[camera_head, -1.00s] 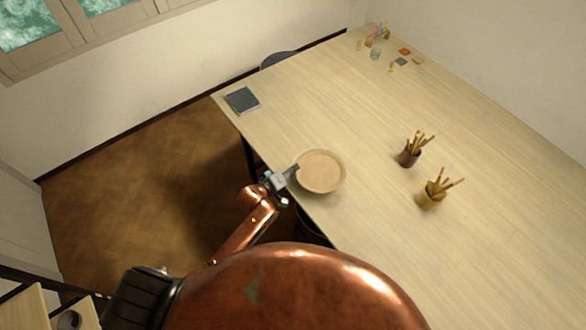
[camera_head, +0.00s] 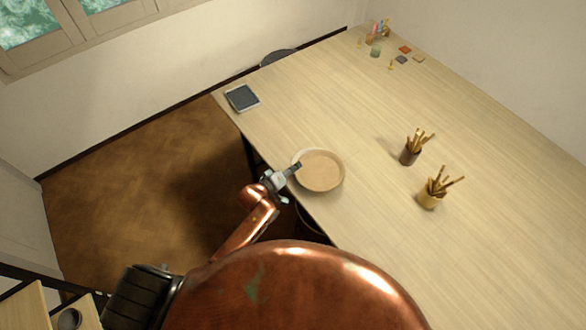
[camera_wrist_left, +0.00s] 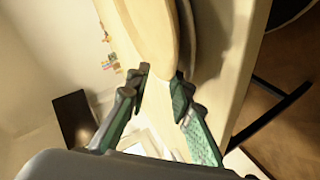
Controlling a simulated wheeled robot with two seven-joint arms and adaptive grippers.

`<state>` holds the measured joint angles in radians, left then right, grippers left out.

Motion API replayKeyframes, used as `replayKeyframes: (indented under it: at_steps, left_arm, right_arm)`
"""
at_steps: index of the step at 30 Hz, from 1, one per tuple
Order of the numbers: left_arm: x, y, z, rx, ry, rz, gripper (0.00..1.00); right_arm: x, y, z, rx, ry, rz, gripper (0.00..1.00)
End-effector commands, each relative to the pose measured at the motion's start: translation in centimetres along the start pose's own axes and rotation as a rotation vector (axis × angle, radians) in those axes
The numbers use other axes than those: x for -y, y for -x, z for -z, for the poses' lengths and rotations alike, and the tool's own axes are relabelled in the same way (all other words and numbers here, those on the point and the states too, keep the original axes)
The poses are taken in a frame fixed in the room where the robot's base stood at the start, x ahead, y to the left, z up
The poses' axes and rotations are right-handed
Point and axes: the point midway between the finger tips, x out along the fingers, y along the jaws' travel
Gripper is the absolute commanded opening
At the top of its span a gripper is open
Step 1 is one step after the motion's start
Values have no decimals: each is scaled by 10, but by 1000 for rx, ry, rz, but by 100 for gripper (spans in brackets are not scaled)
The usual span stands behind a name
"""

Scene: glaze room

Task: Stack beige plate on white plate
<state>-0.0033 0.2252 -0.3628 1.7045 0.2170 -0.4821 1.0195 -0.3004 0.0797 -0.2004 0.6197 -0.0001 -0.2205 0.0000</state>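The beige plate (camera_head: 321,173) is at the table's near left edge. A paler rim (camera_head: 298,160) shows around its left and upper side, which looks like the white plate under it. In the left wrist view the beige plate (camera_wrist_left: 150,30) is seen nearly edge-on, with a second pale edge (camera_wrist_left: 186,42) close beside it. Whether they touch is hard to tell. My left gripper (camera_head: 292,183) is at the plate's left rim. In the wrist view its fingers (camera_wrist_left: 160,82) stand apart, with the rim near the right-hand finger. My right gripper is not in view.
A dark tablet-like slab (camera_head: 242,98) lies at the far left edge. Small items sit in the far corner. The middle is clear.

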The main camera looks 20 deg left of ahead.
Motion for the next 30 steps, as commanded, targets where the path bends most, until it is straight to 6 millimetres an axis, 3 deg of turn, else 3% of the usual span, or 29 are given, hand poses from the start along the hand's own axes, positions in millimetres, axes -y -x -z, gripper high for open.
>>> replayKeyframes:
  at_steps: [7,11,24,30]
  left_arm:
    - [0,1,0,1,0,2,22]
    - [-9,6,6,0,-1,0,22]
    - [-6,95,4,0,0,3,22]
    - [-7,119,4,0,1,2,22]
  right_arm:
    - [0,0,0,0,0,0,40]
    - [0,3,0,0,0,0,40]
    - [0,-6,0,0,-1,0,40]
    - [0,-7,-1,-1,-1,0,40]
